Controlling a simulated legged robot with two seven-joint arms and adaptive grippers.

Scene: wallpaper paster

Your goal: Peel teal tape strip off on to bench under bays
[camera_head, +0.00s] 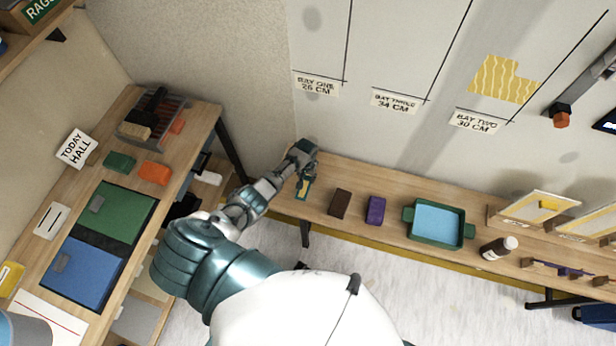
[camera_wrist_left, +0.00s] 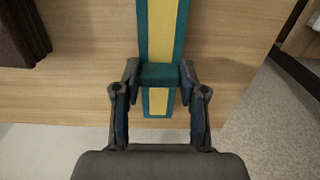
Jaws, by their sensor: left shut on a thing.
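The teal tape strip (camera_head: 304,188) shows as a teal piece with a yellow middle at the left end of the bench under the bays (camera_head: 325,203). In the left wrist view, the strip (camera_wrist_left: 162,30) is a long yellow band with teal edges and a teal crosspiece, running from the top edge down between the fingers. My left gripper (camera_head: 303,156) is shut on it; its fingers (camera_wrist_left: 159,78) flank the crosspiece. Wood bench lies behind the strip. I cannot tell if the strip touches the bench. My right gripper is out of view.
On the bench stand a brown block (camera_head: 340,203), a purple block (camera_head: 375,209), a green tray (camera_head: 440,208) and a brown bottle (camera_head: 498,248). The wall above has bay labels and a yellow patterned piece (camera_head: 502,79). A second worktable (camera_head: 185,140) stands left.

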